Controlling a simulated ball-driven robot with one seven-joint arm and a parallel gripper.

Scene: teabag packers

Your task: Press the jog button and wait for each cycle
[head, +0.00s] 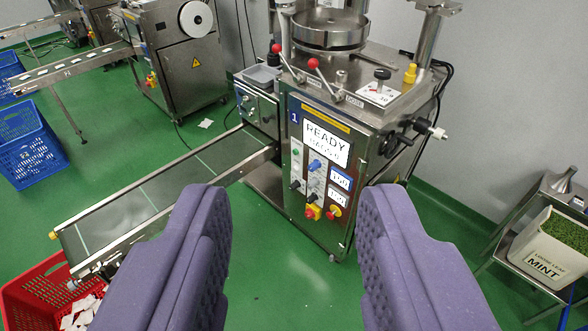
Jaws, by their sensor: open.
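The teabag packer marked 1 (325,175) stands ahead, a steel cabinet with a control panel. Its display (325,143) reads READY, with a BAGS line below whose number is hard to read. Under it are a small green button (295,152), a blue control (316,165), dark knobs and red controls on yellow bases (313,211). The labels are too small to read, so I cannot tell which control is the jog button. My gripper (295,205) is open and empty, its purple padded fingers apart in the foreground, short of the panel and not touching it.
A conveyor (165,195) runs from the packer to lower left, above a red crate (35,285) holding teabags. A second packer (185,60) and blue crates (30,145) stand at left. A MINT tub (545,262) sits on a right-hand stand. Green floor before the packer is clear.

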